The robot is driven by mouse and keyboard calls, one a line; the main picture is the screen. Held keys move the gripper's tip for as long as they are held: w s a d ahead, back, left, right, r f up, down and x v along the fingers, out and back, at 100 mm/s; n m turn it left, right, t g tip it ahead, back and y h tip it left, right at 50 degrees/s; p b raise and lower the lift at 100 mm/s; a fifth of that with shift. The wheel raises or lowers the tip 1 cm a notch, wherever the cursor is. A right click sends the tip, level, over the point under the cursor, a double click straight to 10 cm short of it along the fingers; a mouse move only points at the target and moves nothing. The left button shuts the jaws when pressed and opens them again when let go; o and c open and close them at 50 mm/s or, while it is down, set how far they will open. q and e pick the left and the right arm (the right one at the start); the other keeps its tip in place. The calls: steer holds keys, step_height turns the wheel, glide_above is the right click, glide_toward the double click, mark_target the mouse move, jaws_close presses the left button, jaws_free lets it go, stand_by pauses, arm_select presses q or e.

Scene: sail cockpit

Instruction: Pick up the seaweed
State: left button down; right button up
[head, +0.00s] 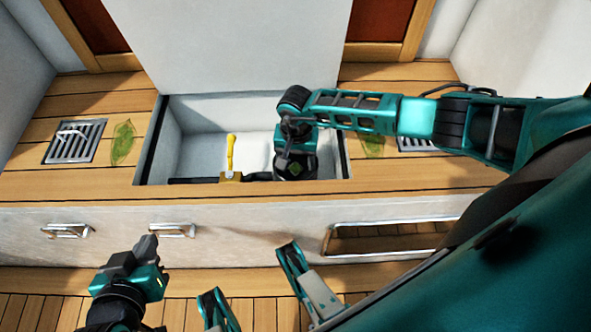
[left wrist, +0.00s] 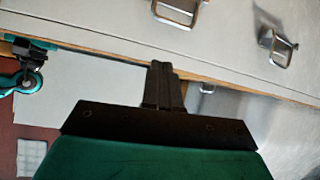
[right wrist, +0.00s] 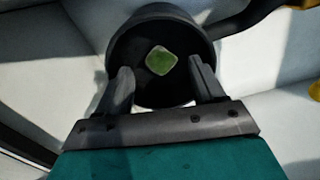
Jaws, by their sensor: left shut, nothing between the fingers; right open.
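A small green piece (right wrist: 161,61), which may be the seaweed, lies in or on a round black fitting (right wrist: 134,89) in the right wrist view. My right gripper (right wrist: 160,68) is open, with its fingers on either side of this piece and nothing held. In the head view my right arm reaches down into the open locker (head: 190,125), and its fingers are hidden. Flat green leaf-like pieces lie on the deck left (head: 123,143) and right (head: 371,145) of the locker. My left gripper (head: 148,243) is shut and empty, low in front of the bench; it also shows in the left wrist view (left wrist: 163,68).
A yellow handle (head: 231,152) stands in the locker beside my right wrist, with a dark hose near it. The locker walls closely surround that wrist. A metal grate (head: 75,141) is in the left deck. Drawer handles (head: 172,230) project from the bench front.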

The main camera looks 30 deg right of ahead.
steer(key=shift+f, duration=0.75)
steer(key=shift+r, duration=0.1)
steer(key=c, duration=1.1)
